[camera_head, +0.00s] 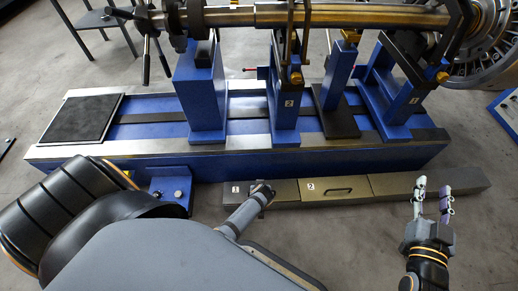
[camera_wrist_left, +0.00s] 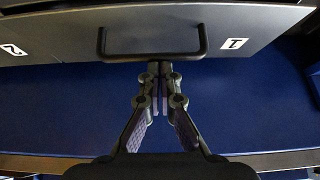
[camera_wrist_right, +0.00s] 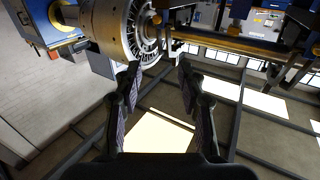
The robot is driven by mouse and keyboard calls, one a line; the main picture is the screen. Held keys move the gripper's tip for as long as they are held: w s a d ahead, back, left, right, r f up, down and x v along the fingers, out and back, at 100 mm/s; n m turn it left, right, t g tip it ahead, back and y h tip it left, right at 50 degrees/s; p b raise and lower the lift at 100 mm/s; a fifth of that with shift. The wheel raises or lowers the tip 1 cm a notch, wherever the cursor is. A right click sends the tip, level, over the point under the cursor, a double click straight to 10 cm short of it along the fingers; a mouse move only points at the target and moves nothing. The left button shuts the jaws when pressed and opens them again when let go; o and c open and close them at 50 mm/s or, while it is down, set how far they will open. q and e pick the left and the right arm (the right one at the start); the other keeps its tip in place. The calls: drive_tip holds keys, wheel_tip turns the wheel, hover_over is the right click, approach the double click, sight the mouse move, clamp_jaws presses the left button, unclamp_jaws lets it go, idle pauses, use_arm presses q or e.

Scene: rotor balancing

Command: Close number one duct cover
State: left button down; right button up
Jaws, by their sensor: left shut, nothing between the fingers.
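The number one duct cover (camera_head: 240,201) is the grey left section of the long low duct in front of the blue machine base. It looks about level with the number two cover (camera_head: 345,196) beside it. In the left wrist view, cover one (camera_wrist_left: 215,22) carries a "1" label and a black bar handle (camera_wrist_left: 152,55). My left gripper (camera_head: 266,188) is over cover one; in its wrist view the shut fingertips (camera_wrist_left: 160,70) are at the handle's long bar, with nothing between them. I cannot tell whether they touch it. My right gripper (camera_head: 432,188) is open and empty near the duct's right part.
The blue machine base (camera_head: 390,155) stands behind the duct, carrying blue supports and a long shaft (camera_head: 350,16). A bladed rotor (camera_head: 490,45) is at upper right. A small blue box (camera_head: 172,192) is left of the duct.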

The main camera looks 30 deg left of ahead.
use_arm(q)
drive_tip(key=shift+s+d+f, duration=0.3)
drive_tip(key=shift+s+f, duration=0.2)
drive_tip(key=shift+f, duration=0.15)
drive_tip(key=shift+s+f+b, duration=0.1)
drive_tip(key=shift+b, duration=0.2)
drive_tip(key=shift+d, duration=0.1)
use_arm(e)
wheel_tip(320, 180, up, 8)
drive_tip(key=t, duration=0.3)
drive_tip(key=shift+s+d+t, duration=0.25)
drive_tip(key=shift+s+t, duration=0.05)
drive_tip(key=shift+s, duration=0.15)
use_arm(q)
drive_tip(key=shift+s, duration=0.1)
use_arm(e)
drive_tip(key=shift+f, duration=0.1)
